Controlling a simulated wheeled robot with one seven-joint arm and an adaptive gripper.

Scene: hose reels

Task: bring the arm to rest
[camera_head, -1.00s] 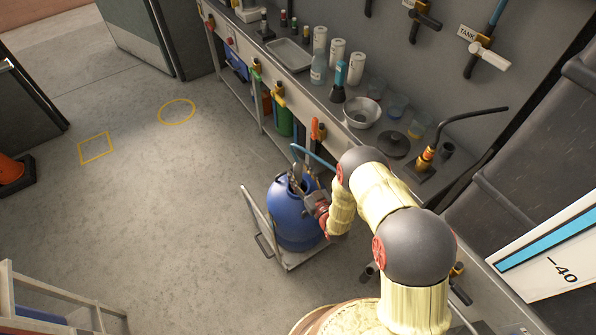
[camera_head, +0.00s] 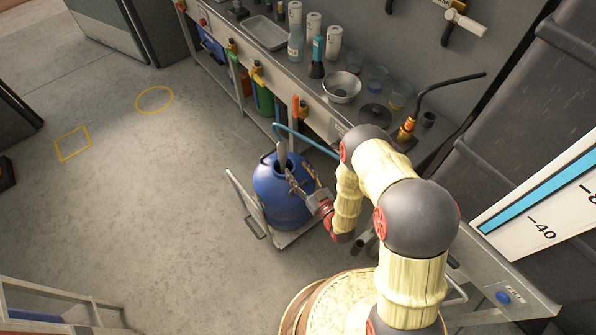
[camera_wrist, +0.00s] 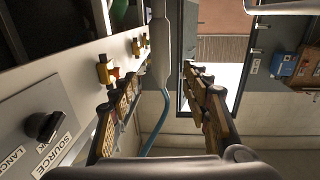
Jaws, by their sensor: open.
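My gripper (camera_head: 304,182) is at the end of my cream-coloured arm, by the upper right side of a blue round drum (camera_head: 276,200) on a cart. In the wrist view its two fingers (camera_wrist: 165,100) stand apart. Behind them a grey-white lance-like tube (camera_wrist: 163,50) with a blue hose (camera_wrist: 155,125) shows. I cannot tell whether the tube lies between the fingers. In the head view the grey tube (camera_head: 282,155) stands upright in the drum's opening, and the blue hose (camera_head: 310,143) runs from it to the right, behind my arm.
A long grey bench (camera_head: 285,75) with a metal bowl (camera_head: 341,87), bottles and beakers runs along the wall. A black bent-neck tap (camera_head: 440,95) stands near my arm. A knob panel (camera_wrist: 45,125) is at the wrist view's left. The floor (camera_head: 130,200) left of the drum is clear.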

